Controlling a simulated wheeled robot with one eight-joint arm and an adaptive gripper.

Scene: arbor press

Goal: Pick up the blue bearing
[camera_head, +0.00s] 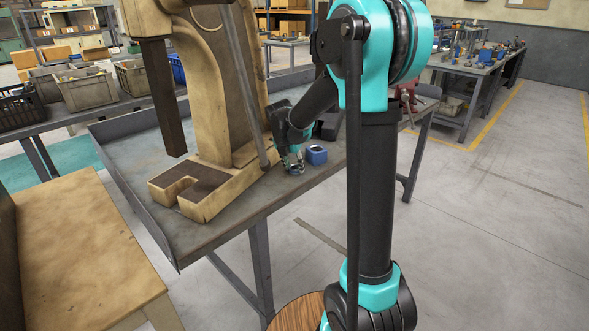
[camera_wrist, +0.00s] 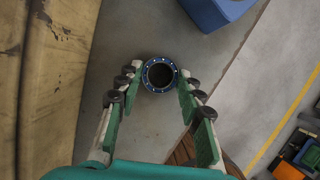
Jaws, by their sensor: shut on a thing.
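The blue bearing (camera_wrist: 147,76) is a ring with a blue rim, small light dots and a dark round hole. In the wrist view it sits between the fingertips of my gripper (camera_wrist: 159,77), which is shut on it with a finger on each side. In the head view my gripper (camera_head: 293,168) points down at the table's right part, beside the press base. The bearing is too small there to make out clearly. I cannot tell whether it touches the table.
The tan arbor press (camera_head: 213,100) stands close left of my gripper on the grey table (camera_head: 150,140). A blue block with a hollow top (camera_head: 316,156) stands just right of it, near the table edge. Crates (camera_head: 87,90) stand on a bench behind left.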

